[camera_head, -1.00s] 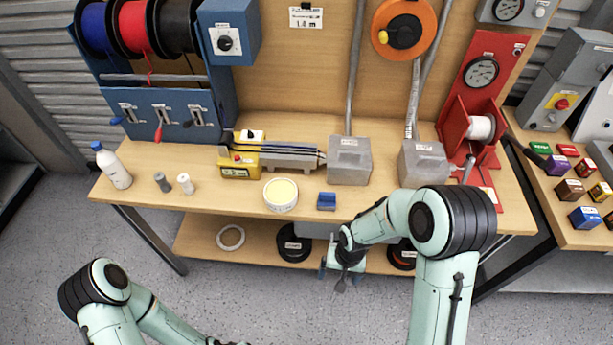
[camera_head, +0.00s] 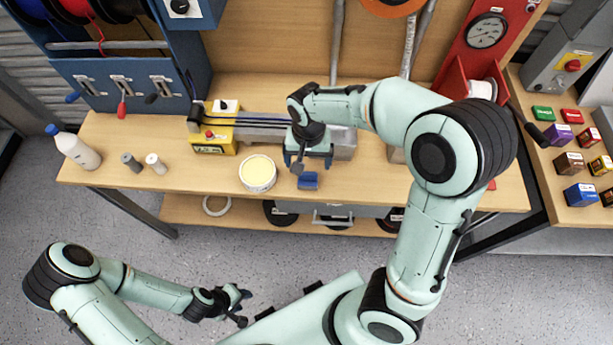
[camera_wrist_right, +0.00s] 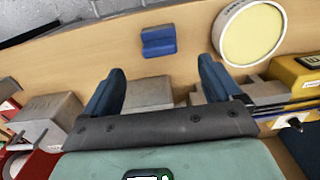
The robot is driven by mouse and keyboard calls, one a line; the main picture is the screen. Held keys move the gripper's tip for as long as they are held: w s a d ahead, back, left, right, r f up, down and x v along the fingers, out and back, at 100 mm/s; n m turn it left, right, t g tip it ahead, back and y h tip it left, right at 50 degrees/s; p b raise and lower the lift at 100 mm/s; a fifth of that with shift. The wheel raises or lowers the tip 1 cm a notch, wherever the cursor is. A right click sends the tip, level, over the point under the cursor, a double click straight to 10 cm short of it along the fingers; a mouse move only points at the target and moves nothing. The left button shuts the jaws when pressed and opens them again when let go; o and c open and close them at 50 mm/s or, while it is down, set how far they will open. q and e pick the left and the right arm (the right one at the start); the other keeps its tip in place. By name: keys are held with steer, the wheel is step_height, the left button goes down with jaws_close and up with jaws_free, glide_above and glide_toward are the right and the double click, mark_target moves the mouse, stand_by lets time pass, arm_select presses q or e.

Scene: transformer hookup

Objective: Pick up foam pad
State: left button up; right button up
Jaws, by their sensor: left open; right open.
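A small blue grooved block (camera_head: 308,181) lies near the bench's front edge; it also shows in the right wrist view (camera_wrist_right: 158,42). A round white tub (camera_head: 258,174) with a pale yellow top stands left of it, and in the right wrist view (camera_wrist_right: 252,32). I cannot tell for certain which of these is the foam pad. My right gripper (camera_head: 307,160) is open and empty over the bench, just behind the blue block. In its wrist view the block lies beyond the open fingertips (camera_wrist_right: 162,66). My left gripper (camera_head: 242,307) is open and empty in front of the bench.
A yellow device (camera_head: 213,132) with dark rods stands behind the tub. A white bottle (camera_head: 74,148) and two small fittings (camera_head: 143,163) are at the left. A red stand (camera_head: 484,60) is at the right. Grey boxes are partly hidden by my right arm.

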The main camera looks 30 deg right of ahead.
mark_target(308, 173)
step_height(308, 173, down, 4)
steer(key=shift+s+a+f+b, duration=0.15)
steer(key=shift+f+b, duration=0.25)
steer(key=shift+f, duration=2.3)
arm_select(q)
steer(key=shift+s+f, duration=0.5)
steer(key=shift+f, duration=0.1)
arm_select(e)
steer(key=shift+c, duration=0.3)
steer(key=c, duration=1.1)
steer(key=shift+r, duration=0.15)
arm_select(q)
steer(key=w+r+p, duration=0.2)
steer(key=w+r, duration=0.1)
steer(key=shift+r+p, duration=0.2)
steer(key=shift+p, duration=0.1)
arm_select(e)
step_height(308, 173, up, 20)
